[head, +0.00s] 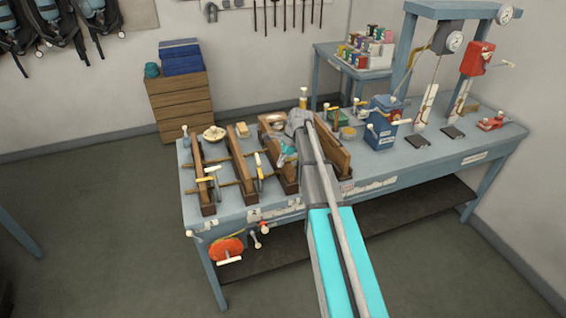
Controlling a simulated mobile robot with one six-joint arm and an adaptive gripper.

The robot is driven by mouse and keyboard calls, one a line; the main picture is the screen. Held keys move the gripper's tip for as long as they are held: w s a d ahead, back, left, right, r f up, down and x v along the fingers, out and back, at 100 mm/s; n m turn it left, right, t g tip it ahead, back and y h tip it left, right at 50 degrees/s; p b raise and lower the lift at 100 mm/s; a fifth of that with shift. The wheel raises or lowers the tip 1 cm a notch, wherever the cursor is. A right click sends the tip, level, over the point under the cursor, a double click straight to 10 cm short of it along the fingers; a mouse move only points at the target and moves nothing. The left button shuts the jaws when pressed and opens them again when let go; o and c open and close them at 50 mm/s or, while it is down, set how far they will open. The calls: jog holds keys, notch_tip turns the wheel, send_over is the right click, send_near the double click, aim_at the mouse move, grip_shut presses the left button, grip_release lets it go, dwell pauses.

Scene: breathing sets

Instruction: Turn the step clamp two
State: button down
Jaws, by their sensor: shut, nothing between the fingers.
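Clamps with pale handles and yellow parts stand at the wooden frames on the left of the bench. One clamp (212,172) is at the left frame (197,165), and another clamp (259,170) is beside the middle frame (240,160). I cannot tell which is step clamp two. My arm reaches over the bench's front edge, and my gripper (286,158) points down among the wooden frames right of these clamps. It is small and partly hidden by my wrist, shut with nothing in it. I cannot tell whether it touches anything.
The blue-grey bench (415,165) also holds a blue box (382,122) and a post frame with a red unit (477,58). An orange reel (227,250) hangs at the front left. A wooden drawer unit (180,103) stands behind.

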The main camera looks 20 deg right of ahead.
aim_at(259, 165)
jog(key=shift+w+a+f+b, duration=0.1)
jog(key=shift+a+f+b, duration=0.3)
jog(key=shift+a, duration=0.45)
jog(key=shift+w+a+f+b, duration=0.1)
jog(key=shift+a+f+b, duration=0.25)
jog(key=shift+a, duration=0.5)
jog(key=shift+a+f+b, duration=0.25)
jog(key=shift+a+f, duration=0.3)
jog(key=shift+a, duration=0.3)
jog(key=shift+d, duration=0.25)
jog(key=shift+s+a+m, duration=0.1)
jog(key=shift+m, duration=0.2)
